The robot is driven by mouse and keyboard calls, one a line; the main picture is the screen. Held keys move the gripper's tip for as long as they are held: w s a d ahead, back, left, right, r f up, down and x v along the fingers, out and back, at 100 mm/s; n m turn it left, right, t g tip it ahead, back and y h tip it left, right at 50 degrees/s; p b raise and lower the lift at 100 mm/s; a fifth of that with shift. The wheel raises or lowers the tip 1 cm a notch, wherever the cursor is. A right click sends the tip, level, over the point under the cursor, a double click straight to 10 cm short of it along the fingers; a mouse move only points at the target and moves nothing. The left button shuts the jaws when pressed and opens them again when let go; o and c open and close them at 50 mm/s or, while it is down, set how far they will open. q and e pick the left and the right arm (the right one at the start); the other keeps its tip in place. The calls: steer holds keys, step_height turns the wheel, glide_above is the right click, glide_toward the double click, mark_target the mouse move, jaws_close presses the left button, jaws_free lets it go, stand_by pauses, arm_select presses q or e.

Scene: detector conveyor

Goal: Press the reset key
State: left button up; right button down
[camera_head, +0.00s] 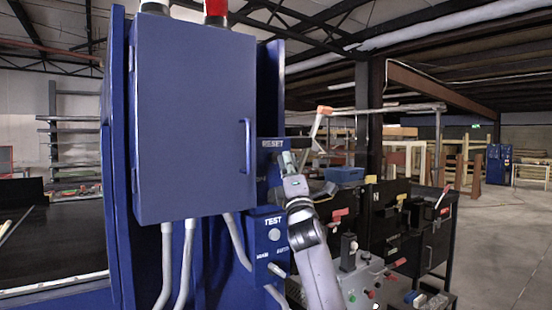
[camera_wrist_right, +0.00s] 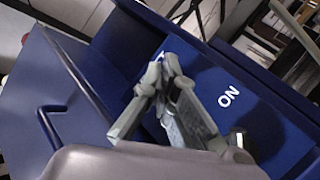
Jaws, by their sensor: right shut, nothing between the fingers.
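The RESET label (camera_head: 272,143) is on a small blue panel right of the large blue cabinet in the head view. My right gripper (camera_head: 286,160) is in front of this panel, just below the label, with its arm coming up from below. Its fingers are shut and empty. The right wrist view shows the gripper (camera_wrist_right: 164,66) over a blue panel face (camera_wrist_right: 275,125) with a white ON mark (camera_wrist_right: 228,97). The reset key itself is hidden behind the fingers; I cannot tell whether they touch it. My left gripper is not in view.
The blue cabinet (camera_head: 190,120) with its handle (camera_head: 247,146) stands close on the left. Below the RESET panel is a TEST panel (camera_head: 262,250) with a round pale button (camera_head: 274,234). Black boxes with red levers (camera_head: 445,195) stand to the right. Open floor (camera_head: 500,250) lies beyond.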

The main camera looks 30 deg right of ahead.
steer(key=shift+s+y, duration=0.2)
steer(key=shift+y, duration=0.1)
steer(key=s, duration=0.2)
steer(key=s+p, duration=0.1)
steer(key=s, duration=0.2)
steer(key=shift+d, duration=0.2)
steer(key=shift+w+f, duration=0.1)
stand_by(0.7)
